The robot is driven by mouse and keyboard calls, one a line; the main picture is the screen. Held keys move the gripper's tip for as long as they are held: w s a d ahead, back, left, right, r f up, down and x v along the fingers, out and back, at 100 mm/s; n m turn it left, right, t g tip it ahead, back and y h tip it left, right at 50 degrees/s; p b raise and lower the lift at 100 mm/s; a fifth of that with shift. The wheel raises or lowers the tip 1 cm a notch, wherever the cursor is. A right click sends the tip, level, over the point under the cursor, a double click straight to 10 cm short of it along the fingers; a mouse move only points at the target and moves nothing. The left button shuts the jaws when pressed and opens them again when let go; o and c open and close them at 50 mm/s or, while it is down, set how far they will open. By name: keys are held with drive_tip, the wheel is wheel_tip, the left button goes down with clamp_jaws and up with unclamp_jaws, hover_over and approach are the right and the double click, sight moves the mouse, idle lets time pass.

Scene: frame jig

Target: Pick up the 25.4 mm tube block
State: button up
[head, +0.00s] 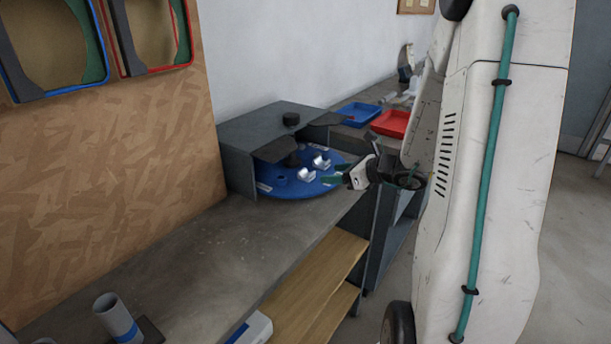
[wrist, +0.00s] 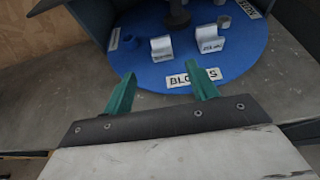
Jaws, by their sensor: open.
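Two pale tube blocks with rounded notches on top stand on a blue round turntable (head: 285,192). In the wrist view, one block (wrist: 162,49) is left of centre and the other block (wrist: 207,40) is right of it. Both carry small dark labels that I cannot read surely, so I cannot tell which is the 25.4 mm one. In the head view they show as a nearer block (head: 307,175) and a farther block (head: 321,163). My gripper (wrist: 161,76) has its green fingers apart and empty. It is at the turntable's front edge, short of both blocks.
A grey housing (head: 240,147) covers the turntable's back, with a dark post (wrist: 178,14) at the centre. Blue (head: 358,114) and red trays (head: 392,124) lie beyond. The bench (head: 190,250) in front is mostly clear.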

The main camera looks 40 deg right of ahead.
sight(312, 175)
drive_tip(key=x, duration=0.7)
drive_tip(key=shift+w+f, duration=0.25)
drive_tip(key=c, duration=1.1)
